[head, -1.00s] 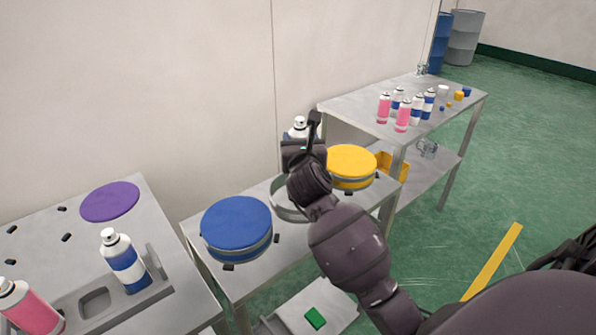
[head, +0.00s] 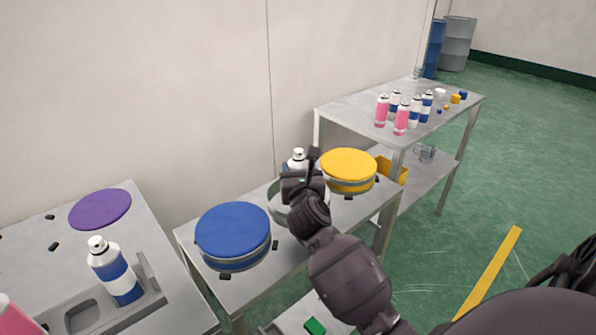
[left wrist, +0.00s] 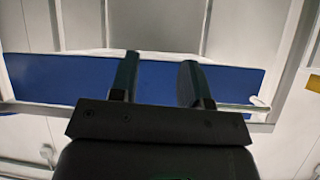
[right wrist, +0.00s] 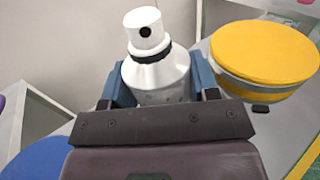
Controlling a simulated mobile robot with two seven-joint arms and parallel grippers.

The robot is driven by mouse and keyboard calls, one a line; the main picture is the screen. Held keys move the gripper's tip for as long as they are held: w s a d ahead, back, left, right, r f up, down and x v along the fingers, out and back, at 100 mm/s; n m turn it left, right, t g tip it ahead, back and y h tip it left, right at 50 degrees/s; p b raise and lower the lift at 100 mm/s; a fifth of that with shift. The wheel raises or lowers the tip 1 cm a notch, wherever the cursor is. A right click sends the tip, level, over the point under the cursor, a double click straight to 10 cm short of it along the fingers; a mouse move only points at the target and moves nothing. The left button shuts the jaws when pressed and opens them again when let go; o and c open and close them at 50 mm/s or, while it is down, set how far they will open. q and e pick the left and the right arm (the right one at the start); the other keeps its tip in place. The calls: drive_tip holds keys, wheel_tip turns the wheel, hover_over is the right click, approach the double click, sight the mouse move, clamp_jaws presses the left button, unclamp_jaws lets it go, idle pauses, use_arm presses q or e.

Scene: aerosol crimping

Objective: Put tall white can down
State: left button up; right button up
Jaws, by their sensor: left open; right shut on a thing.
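The tall white can (right wrist: 151,62) stands between the fingers of my right gripper (right wrist: 158,95), which is shut on it. In the head view the can's white top (head: 297,158) shows behind my right gripper (head: 304,172). The can is over the grey round stand (head: 277,205) between the blue and yellow discs. My gripper hides its lower part, so I cannot tell whether its base touches the stand. My left gripper (left wrist: 160,85) is open and empty in the left wrist view and is outside the head view.
A blue disc (head: 233,235) and a yellow disc (head: 348,167) flank the stand. A blue-and-white can (head: 114,270) stands in a grey tray (head: 85,312) on the left table, near a purple disc (head: 100,209). Several cans stand on the far table (head: 353,113).

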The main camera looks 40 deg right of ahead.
drive_tip(key=shift+f, duration=0.15)
drive_tip(key=o, duration=1.4)
drive_tip(key=shift+c, duration=0.2)
drive_tip(key=v, duration=1.2)
drive_tip(key=shift+p, duration=0.35)
drive_tip(key=shift+r, duration=0.25)
